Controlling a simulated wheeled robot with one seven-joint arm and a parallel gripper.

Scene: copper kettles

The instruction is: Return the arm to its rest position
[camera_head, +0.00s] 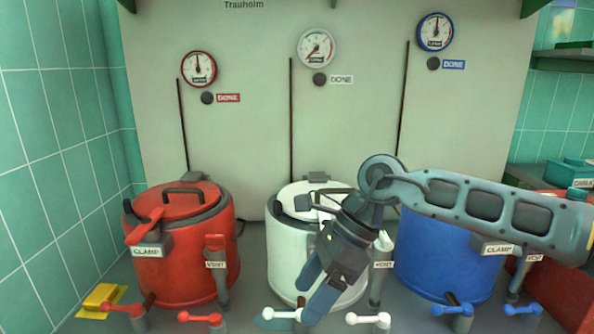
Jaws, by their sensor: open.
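My gripper (295,312) hangs at the end of my arm, in front of the white kettle (285,245). Its blue fingers point down and to the left, spread apart with nothing seen between them. The fingertips are close to a white valve handle (283,314) at the front of the white kettle; I cannot tell whether they touch it. My arm (480,205) reaches in from the right, across the top of the blue kettle (440,255) in the picture. My arm hides much of the white kettle's front and lid.
A red kettle (190,262) with a closed lid stands at left, with a clamp and vent handle. Red valve handles (201,318) and blue valve handles (452,309) stand in front. A yellow block (101,299) lies front left. Gauges, including a white one (316,47), hang on the panel.

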